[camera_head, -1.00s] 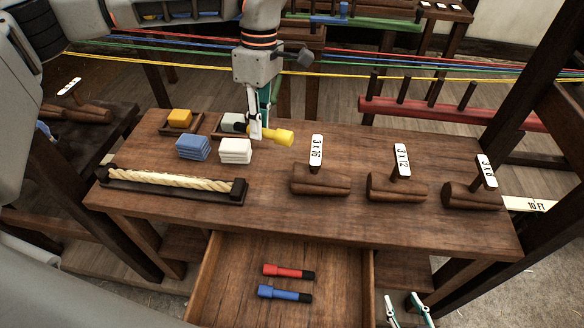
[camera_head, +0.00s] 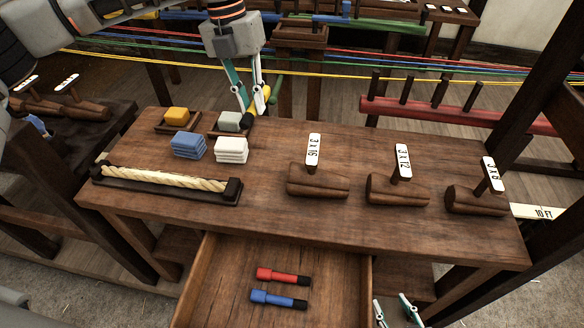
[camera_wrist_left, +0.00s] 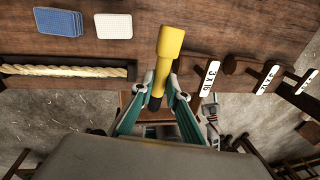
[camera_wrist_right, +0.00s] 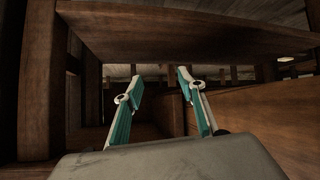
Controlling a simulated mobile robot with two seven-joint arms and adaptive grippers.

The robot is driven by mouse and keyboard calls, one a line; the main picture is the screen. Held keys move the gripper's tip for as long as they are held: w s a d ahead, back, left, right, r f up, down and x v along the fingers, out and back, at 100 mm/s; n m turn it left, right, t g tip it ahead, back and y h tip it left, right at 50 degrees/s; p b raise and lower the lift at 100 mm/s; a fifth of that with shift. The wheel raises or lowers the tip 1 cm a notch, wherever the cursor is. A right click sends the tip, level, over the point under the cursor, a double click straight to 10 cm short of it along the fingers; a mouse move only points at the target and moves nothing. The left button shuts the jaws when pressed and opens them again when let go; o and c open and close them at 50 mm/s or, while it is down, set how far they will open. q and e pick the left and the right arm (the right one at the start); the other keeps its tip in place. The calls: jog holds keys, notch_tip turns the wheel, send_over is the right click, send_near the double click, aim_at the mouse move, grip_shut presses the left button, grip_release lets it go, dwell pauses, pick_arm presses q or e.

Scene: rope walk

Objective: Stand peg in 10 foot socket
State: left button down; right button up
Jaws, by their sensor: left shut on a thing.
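My left gripper (camera_head: 246,108) is shut on the yellow peg (camera_head: 262,98), above the back edge of the bench. The peg has a thick yellow head and a black end; the black end points toward the front. In the left wrist view the yellow peg (camera_wrist_left: 168,52) sits between the fingertips (camera_wrist_left: 162,92), its yellow head pointing up the picture. A white 10 FT label (camera_head: 541,212) is at the far right; I cannot make out its socket. My right gripper (camera_head: 396,310) is open and empty, low beside the drawer; it also shows in the right wrist view (camera_wrist_right: 157,80).
The bench (camera_head: 270,190) carries wooden tools labelled 3 x 16 (camera_head: 318,180), 3 x 12 (camera_head: 398,188) and 3 x 8 (camera_head: 476,199), a rope sample (camera_head: 165,180) and stacked blocks. The open drawer (camera_head: 215,285) holds a red peg (camera_head: 283,276) and a blue peg (camera_head: 278,299). Coloured ropes stretch behind.

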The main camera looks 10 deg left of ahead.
aim_at(262, 174)
pick_arm(q)
jog(key=shift+n, duration=0.4)
jog(key=shift+f, duration=0.15)
notch_tip(262, 174, down, 20)
jog(key=shift+r+b, duration=0.25)
jog(key=shift+b, duration=0.65)
jog(key=shift+f, duration=0.15)
jog(key=c, duration=2)
grip_release()
